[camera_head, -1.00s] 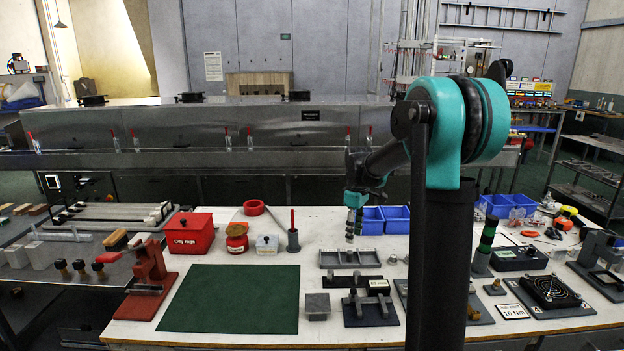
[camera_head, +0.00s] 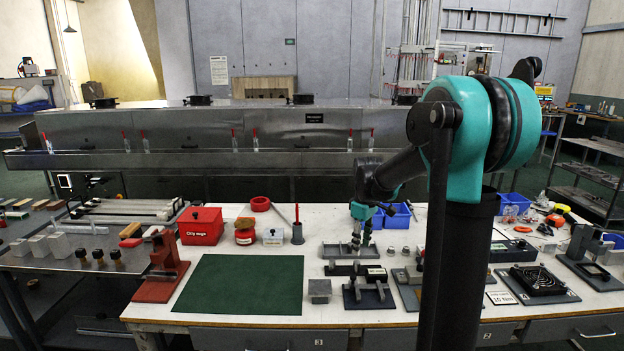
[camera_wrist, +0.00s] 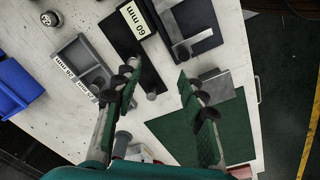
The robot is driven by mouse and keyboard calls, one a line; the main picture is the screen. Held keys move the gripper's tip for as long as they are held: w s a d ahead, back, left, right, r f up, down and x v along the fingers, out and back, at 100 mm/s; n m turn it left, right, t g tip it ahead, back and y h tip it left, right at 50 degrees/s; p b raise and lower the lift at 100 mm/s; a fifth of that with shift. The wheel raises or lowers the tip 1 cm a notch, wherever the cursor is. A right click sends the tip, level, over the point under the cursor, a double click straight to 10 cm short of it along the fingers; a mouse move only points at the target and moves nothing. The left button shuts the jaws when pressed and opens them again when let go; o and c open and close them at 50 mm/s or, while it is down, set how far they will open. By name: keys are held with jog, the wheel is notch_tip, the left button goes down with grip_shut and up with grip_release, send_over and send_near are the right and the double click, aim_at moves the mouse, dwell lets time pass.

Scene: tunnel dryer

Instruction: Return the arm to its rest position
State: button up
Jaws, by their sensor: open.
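My gripper (camera_head: 361,246) hangs from my teal and black arm above the workbench (camera_head: 230,325), near the grey divided tray (camera_head: 335,250). In the wrist view my gripper (camera_wrist: 158,78) has its two dark fingers well apart, with nothing between them. Below the fingers are a black plate labelled 60 mm (camera_wrist: 118,35), a small grey block (camera_wrist: 215,85) and the green mat (camera_wrist: 170,130). The grey tray (camera_wrist: 85,58) lies left of the fingers. My upper arm hides part of the bench at right.
A red box (camera_head: 200,227), a red tin (camera_head: 245,236) and a grey cup (camera_head: 297,235) holding a stick stand left of my gripper. Blue bins (camera_head: 397,219) stand behind it. A black fan unit (camera_head: 538,281) lies at right. The green mat (camera_head: 245,285) is bare.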

jog(key=s+d+f+m+t, duration=0.1)
jog(key=s+f+m, duration=0.2)
jog(key=s, duration=0.5)
jog(key=s+d+f+m+t, duration=0.1)
jog(key=s+f+m, duration=0.2)
jog(key=s, duration=0.5)
jog(key=s+d+f+m+t, duration=0.1)
jog(key=s+f+m, duration=0.2)
jog(key=s, duration=0.5)
jog(key=shift+s+d+f+m+t, duration=0.2)
jog(key=shift+f+m+t, duration=0.1)
jog(key=shift+m, duration=0.1)
